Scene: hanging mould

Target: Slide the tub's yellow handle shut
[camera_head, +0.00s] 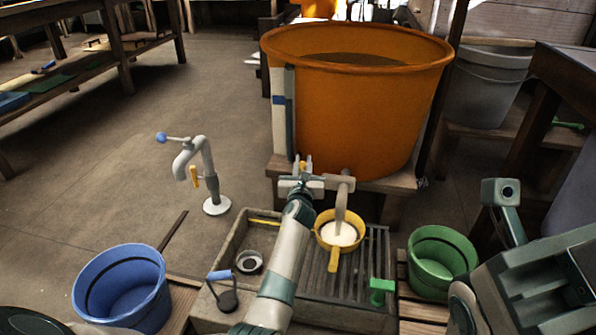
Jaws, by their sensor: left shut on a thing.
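The large orange tub (365,110) stands on a wooden bench at the back centre. A grey spout (340,186) sticks out low on its front, and a pale stream runs down into a yellow ladle (333,262) holding white liquid. My left gripper (302,172) reaches up to the left of the spout, at the tub's foot. It is shut on the tub's yellow handle (309,162), of which only small bits show around the fingers.
The ladle rests on a slatted grate in a stone sink (225,262). A blue bucket (125,290) is at the left, a green bucket (440,262) at the right. A grey pump tap (205,175) stands left of the sink. Floor further left is clear.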

